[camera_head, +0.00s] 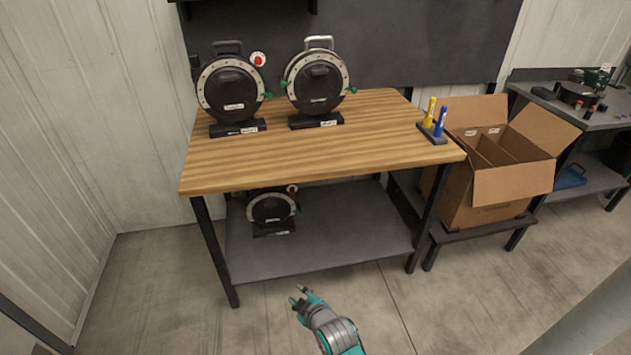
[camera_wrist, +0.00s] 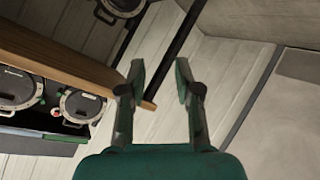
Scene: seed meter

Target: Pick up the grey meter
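Two round black meters with pale speckled rims stand upright on the wooden table. The right one (camera_head: 317,83) has a light grey handle; the left one (camera_head: 230,92) has a black handle. A third, similar meter (camera_head: 271,208) stands on the lower shelf, its top hidden by the tabletop. My gripper (camera_head: 302,293) is low in front of the table, apart from all meters. In the wrist view its two fingers (camera_wrist: 160,80) are spread with nothing between them. Two meters (camera_wrist: 82,105) show at left there and one (camera_wrist: 122,4) at the top; their handle colours are unclear.
The wooden table (camera_head: 300,162) has bare space at its front and middle. A stand with yellow and blue markers (camera_head: 433,134) is at its right corner. An open cardboard box (camera_head: 512,186) sits on a low stand to the right. A grey bench (camera_head: 590,118) is beyond.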

